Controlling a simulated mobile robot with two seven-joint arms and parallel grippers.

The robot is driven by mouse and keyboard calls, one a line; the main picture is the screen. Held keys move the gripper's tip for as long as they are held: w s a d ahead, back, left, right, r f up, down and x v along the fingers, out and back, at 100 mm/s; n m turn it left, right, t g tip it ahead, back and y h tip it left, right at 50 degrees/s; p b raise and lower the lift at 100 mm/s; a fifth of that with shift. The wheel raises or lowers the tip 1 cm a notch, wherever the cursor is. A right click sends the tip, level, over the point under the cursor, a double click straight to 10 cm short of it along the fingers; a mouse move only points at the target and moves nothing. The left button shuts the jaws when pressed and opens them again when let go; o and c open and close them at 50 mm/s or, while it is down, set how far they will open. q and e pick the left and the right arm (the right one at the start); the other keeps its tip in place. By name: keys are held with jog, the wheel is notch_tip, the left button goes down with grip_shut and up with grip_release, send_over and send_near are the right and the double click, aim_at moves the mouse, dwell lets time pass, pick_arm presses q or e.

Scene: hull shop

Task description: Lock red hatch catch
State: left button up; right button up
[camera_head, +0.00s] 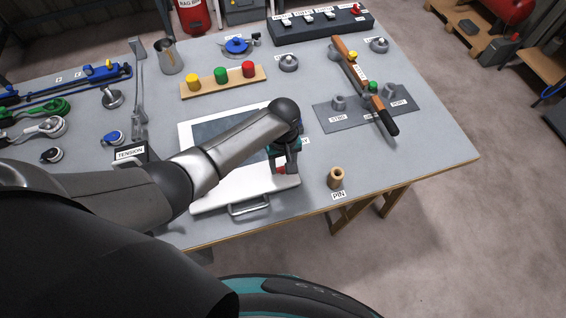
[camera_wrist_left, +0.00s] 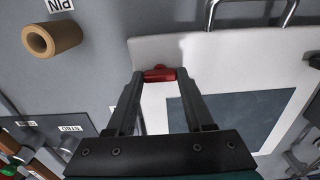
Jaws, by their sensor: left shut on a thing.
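The red hatch catch (camera_head: 282,170) sits near the front right corner of the white hatch (camera_head: 215,201), which has a dark window and a metal handle. My left gripper (camera_head: 284,168) reaches down over that corner, and its fingers partly hide the catch. In the left wrist view, the red catch (camera_wrist_left: 159,74) lies between the fingertips of my left gripper (camera_wrist_left: 160,76), which are shut on it. The catch lies across the gap between the fingers, near the hatch's edge. My right gripper is not in view.
A wooden pin holder (camera_head: 336,178) labelled PIN stands just right of the hatch. A grey plate (camera_head: 345,118) with a wooden-handled lever lies further right. A board with coloured knobs (camera_head: 222,82) is behind the hatch. The table's front right is clear.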

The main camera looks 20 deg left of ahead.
pick_arm(q)
jog(key=shift+m, duration=0.3)
grip_shut()
jog(key=m+p, duration=0.2)
jog(key=shift+r+m, duration=0.1)
jog(key=shift+m, duration=0.3)
jog(key=m+p, duration=0.1)
jog(key=m, duration=0.3)
jog(key=m+p, duration=0.1)
jog(key=m, duration=0.9)
jog(key=shift+p, duration=0.3)
jog(key=shift+m, duration=0.4)
jog(key=o, duration=1.3)
grip_release()
jog(key=shift+c, duration=0.2)
